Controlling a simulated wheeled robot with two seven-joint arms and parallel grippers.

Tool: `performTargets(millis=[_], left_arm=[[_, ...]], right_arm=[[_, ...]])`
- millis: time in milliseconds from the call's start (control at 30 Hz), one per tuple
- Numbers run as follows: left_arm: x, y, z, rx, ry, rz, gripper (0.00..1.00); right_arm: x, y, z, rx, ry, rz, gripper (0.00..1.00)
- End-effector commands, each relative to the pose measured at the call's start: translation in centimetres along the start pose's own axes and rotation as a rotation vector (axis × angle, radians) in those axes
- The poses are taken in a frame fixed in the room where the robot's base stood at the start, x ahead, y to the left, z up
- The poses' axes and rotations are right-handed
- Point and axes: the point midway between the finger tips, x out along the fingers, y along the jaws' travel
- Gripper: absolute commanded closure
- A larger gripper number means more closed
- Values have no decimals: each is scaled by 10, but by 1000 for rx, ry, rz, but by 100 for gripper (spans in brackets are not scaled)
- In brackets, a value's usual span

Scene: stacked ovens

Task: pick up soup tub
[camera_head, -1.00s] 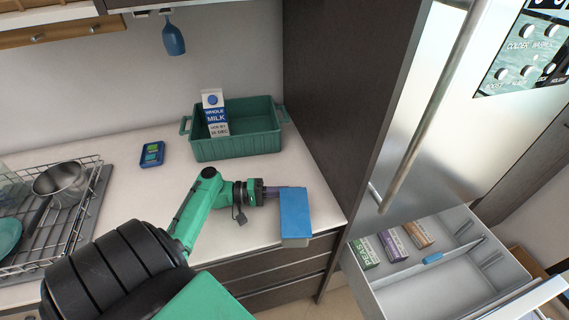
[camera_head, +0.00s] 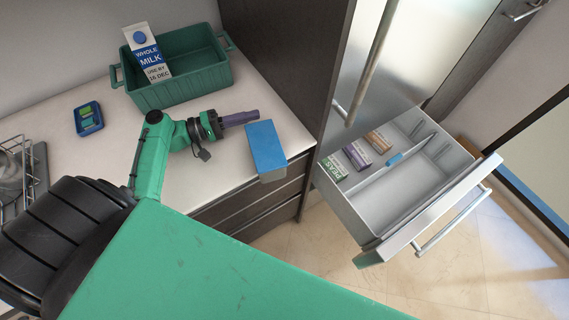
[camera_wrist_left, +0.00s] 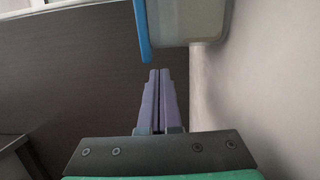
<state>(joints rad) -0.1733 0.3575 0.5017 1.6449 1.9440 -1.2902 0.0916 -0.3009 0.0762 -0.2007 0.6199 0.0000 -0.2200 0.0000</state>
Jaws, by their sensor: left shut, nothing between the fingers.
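The soup tub (camera_head: 266,150) appears to be the tub with a blue lid and a pale body at the front right edge of the counter. My left gripper (camera_head: 257,116) is shut and empty, its purple fingers just behind the tub's far end in the head view. In the left wrist view, the closed fingers (camera_wrist_left: 155,75) point forward, and the tub (camera_wrist_left: 185,20) shows at the top, slightly right of the fingertips. A small gap seems to separate them. My right gripper is not in view.
A green crate (camera_head: 190,87) with a milk carton (camera_head: 148,55) stands at the back of the counter. A tall dark panel (camera_head: 285,60) rises right of the counter. An open freezer drawer (camera_head: 375,215) holds several boxes.

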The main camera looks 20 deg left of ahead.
Motion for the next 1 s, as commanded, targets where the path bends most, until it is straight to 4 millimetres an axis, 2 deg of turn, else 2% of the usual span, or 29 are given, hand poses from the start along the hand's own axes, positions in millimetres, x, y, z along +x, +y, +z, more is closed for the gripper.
performTargets(millis=[167, 467, 1000], left_arm=[[1, 32, 4, 1, -3, 0, 100], [17, 28, 69, -2, -2, 1, 100], [44, 28, 177, -3, 0, 1, 100]], right_arm=[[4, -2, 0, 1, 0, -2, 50], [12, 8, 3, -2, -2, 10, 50], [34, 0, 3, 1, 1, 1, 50]])
